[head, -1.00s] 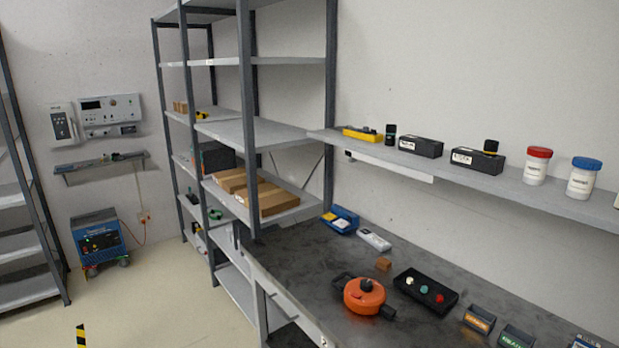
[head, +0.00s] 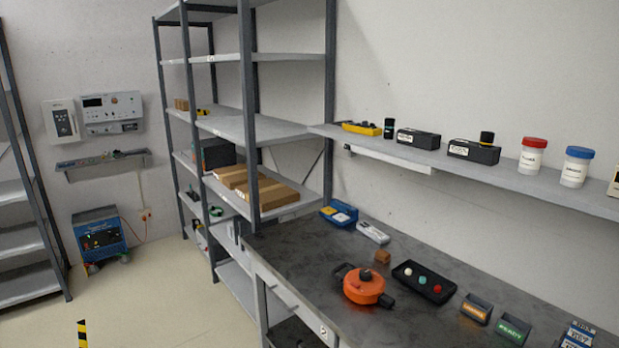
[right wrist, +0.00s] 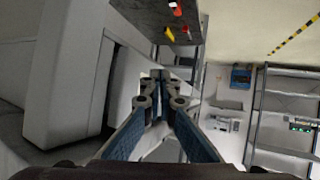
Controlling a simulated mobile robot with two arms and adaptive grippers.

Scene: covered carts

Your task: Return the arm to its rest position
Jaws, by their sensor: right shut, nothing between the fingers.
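My right gripper (right wrist: 160,84) shows in the right wrist view, with its fingertips together and nothing between them. It hangs in free space, away from the furniture, beside large pale grey and white surfaces that look like parts of my own body. Neither gripper shows in the head view, and my left gripper is in no view.
A dark workbench (head: 310,262) at the right holds an orange round device (head: 364,287) and a black tray (head: 440,291) of coloured balls. A wall shelf (head: 480,172) runs above it. Metal racks (head: 225,125) stand at the bench's far end. The floor (head: 150,290) at the left is clear.

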